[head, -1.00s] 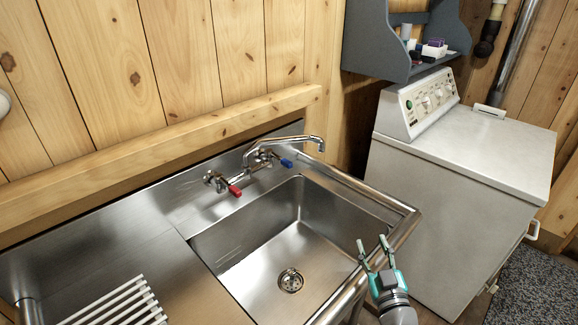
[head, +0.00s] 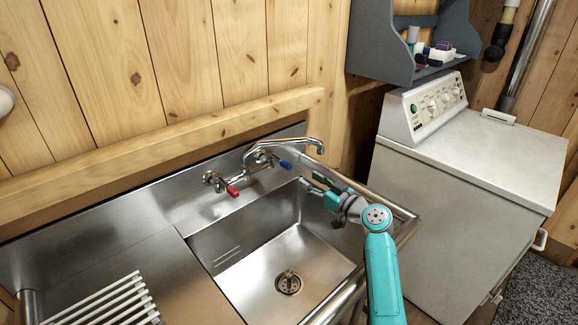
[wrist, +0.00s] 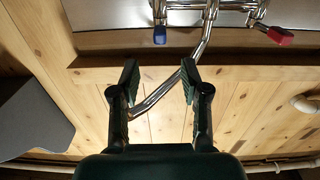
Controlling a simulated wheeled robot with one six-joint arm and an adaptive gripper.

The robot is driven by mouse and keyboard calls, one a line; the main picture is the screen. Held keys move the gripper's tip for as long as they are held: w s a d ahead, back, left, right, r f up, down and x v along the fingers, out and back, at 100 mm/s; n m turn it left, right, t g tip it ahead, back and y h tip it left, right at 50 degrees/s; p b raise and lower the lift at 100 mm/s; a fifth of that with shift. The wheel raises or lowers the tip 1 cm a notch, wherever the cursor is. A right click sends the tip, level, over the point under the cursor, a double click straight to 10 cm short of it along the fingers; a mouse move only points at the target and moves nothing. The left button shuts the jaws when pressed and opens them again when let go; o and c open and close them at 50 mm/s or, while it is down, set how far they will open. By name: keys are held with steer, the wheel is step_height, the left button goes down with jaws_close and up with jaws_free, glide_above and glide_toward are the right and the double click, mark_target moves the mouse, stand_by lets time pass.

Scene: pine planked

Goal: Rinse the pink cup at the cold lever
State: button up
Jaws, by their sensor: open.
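The blue lever (head: 286,165) and the red lever (head: 233,191) sit on the wall-mounted tap, with the chrome spout (head: 300,142) reaching right. My gripper (head: 310,181) is over the right side of the sink, just in front of and below the blue lever. In the wrist view my gripper (wrist: 159,82) is open and empty, with the spout (wrist: 155,97) behind the gap between the fingers. The blue lever (wrist: 160,36) shows above the fingers, and the red lever (wrist: 280,36) is to the right. I see no pink cup in either view.
The steel sink (head: 232,255) has a bare basin with a drain (head: 289,282). A white rack (head: 105,303) lies on the left drainboard. A white washing machine (head: 470,165) stands right, beneath a grey shelf (head: 378,40) with small items.

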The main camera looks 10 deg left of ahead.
mark_target(290, 167)
steer(key=shift+x, duration=5.5)
jaws_close()
